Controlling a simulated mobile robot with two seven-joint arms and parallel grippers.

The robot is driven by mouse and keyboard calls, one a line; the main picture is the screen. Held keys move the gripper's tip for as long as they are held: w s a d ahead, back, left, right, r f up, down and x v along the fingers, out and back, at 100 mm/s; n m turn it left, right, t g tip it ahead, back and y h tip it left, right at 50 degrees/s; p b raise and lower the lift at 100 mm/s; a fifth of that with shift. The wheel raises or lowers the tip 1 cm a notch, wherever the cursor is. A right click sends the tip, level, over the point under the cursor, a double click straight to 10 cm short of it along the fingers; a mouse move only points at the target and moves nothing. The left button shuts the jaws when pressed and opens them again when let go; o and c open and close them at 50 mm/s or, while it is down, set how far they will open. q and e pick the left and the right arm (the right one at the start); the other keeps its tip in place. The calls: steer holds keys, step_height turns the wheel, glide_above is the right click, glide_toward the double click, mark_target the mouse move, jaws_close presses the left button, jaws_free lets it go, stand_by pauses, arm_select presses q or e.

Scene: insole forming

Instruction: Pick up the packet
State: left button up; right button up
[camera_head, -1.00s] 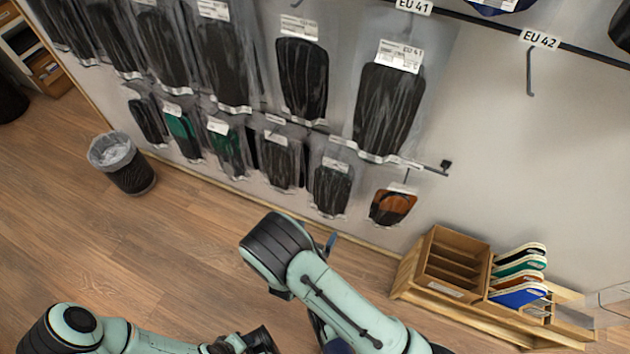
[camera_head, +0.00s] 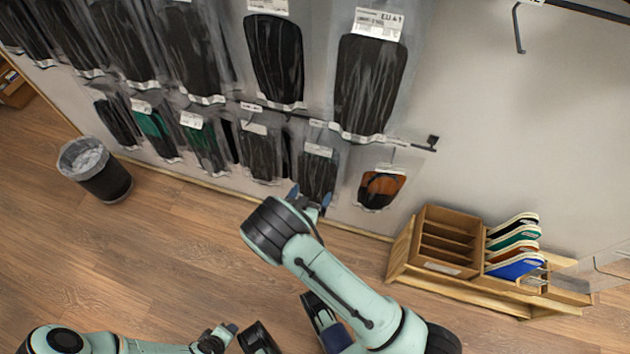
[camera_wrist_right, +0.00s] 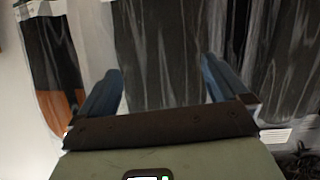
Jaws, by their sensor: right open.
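Clear packets with dark insoles hang in rows on the wall. The task does not say which packet is meant. My right gripper (camera_head: 310,197) is open at the lower end of a dark packet (camera_head: 318,168) in the bottom row. In the right wrist view that dark packet (camera_wrist_right: 158,45) shows between the spread blue fingers of the gripper (camera_wrist_right: 161,88); I cannot tell whether they touch it. A packet with an orange and black insole (camera_head: 380,188) hangs beside it, also in the wrist view (camera_wrist_right: 55,65). My left gripper (camera_head: 218,338) is low at the bottom edge, its jaws unclear.
A wooden rack (camera_head: 440,245) with coloured insoles (camera_head: 515,250) stands on the right. A waste bin (camera_head: 95,168) stands on the floor at left. A black rail (camera_head: 405,143) sticks out above the lower packets. A bare hook (camera_head: 518,30) is at upper right.

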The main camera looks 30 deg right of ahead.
steer(key=shift+x, duration=1.25)
steer(key=shift+a, duration=0.1)
steer(key=c, duration=1)
arm_select(q)
steer(key=shift+w+a+f, duration=0.25)
steer(key=shift+w+f, duration=0.1)
steer(key=shift+w, duration=0.15)
